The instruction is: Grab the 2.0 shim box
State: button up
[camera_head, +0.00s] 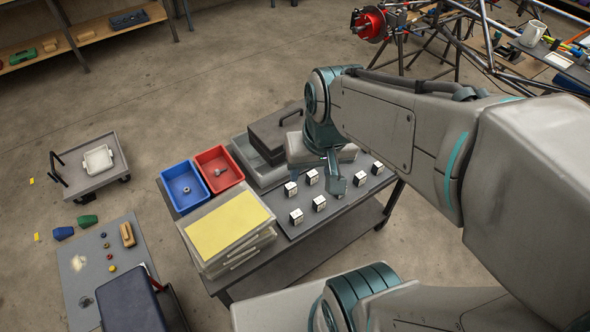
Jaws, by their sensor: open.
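Several small black-and-white boxes stand in rows on a grey mat (330,222) on the table. They include a back-left box (290,189), one beside it (312,177), a front-left box (296,216), one to its right (319,203), and two at the right (360,179) (378,168). Their labels are too small to read, so I cannot tell which is the 2.0 shim box. My gripper (335,183) is open and points down over the middle of the boxes. My wrist hides part of the back row. I see nothing held.
A blue bin (185,188), a red bin (218,170), a grey tray (255,174) and a dark case (275,132) stand behind and left of the boxes. Stacked trays with a yellow sheet (228,225) stand at the left. A tube chassis (455,50) stands at the back right.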

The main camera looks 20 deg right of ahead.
jog(key=w+a+f+m+g+y+b, duration=0.1)
jog(key=w+f+m+g+y+b, duration=0.1)
jog(key=w+f+m, duration=0.45)
jog(key=m+g+h+b, duration=0.1)
jog(key=m+b, duration=0.2)
jog(key=m, duration=0.4)
send_over(297, 214)
jog(key=f, duration=1.7)
jog(key=w+f, duration=0.1)
jog(key=f, duration=0.8)
jog(key=shift+a, duration=0.1)
jog(key=shift+s+f+b, duration=0.25)
jog(key=shift+f+b, duration=0.15)
jog(key=shift+f, duration=1.1)
jog(key=shift+s+f+b, duration=0.2)
jog(key=shift+f+b, duration=0.2)
jog(key=shift+f, duration=1.05)
jog(key=c, duration=1.1)
